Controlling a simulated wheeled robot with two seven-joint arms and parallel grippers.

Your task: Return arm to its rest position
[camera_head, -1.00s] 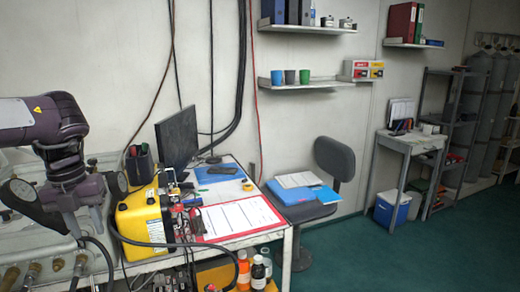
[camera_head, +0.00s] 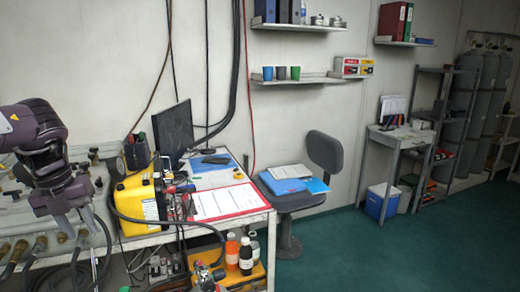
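My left arm comes in from the left edge, dark purple and grey, bent downward in front of the air panel (camera_head: 22,215). My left gripper (camera_head: 68,203) hangs at the end of this arm, in front of the panel's pipes and fittings. Its fingers are small and blend with the fittings behind, so I cannot tell whether they are open or shut. I see nothing clearly held. My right arm and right gripper are not in view.
A yellow case (camera_head: 138,207) with hoses stands beside the panel on the white table, near a monitor (camera_head: 174,134) and a red-edged clipboard (camera_head: 224,202). Bottles (camera_head: 232,250) stand below. A grey chair (camera_head: 300,199) is to the right. The green floor (camera_head: 405,250) is clear in front.

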